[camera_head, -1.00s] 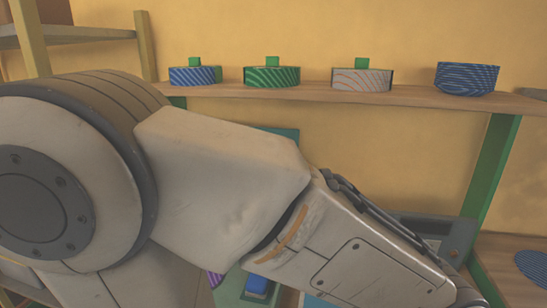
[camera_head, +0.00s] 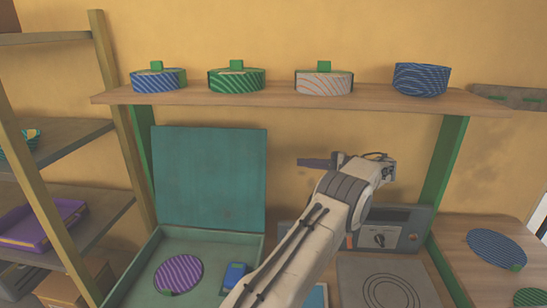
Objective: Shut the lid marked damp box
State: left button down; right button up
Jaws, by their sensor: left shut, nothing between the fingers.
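A teal box (camera_head: 212,243) stands on the work surface at lower left. Its lid (camera_head: 211,178) is open and stands about upright at the back, against the wall side. No marking on it can be read from here. Inside the box lie a purple striped disc (camera_head: 179,275) and a small blue block (camera_head: 234,276). My left gripper (camera_head: 304,162) is shut and empty, right of the lid and apart from it, its dark fingers pointing left toward the lid. My arm hides part of the box's right side. My right gripper is out of view.
A shelf (camera_head: 290,96) above carries several striped round dishes. Behind my arm is a grey machine with a knob (camera_head: 380,237) and a ringed plate (camera_head: 388,285). A side rack (camera_head: 115,130) stands left; a blue striped disc (camera_head: 496,248) lies right.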

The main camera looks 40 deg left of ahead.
pick_arm(q)
jog(key=s+a+p, duration=0.5)
jog(key=a+p, duration=0.1)
jog(key=a, duration=0.2)
jog(key=shift+s+a+r+n+g+y, duration=0.2)
jog(key=shift+s+a+n+g+y, duration=0.1)
jog(key=shift+a, duration=0.05)
jog(key=shift+s, duration=0.1)
dwell(0.4)
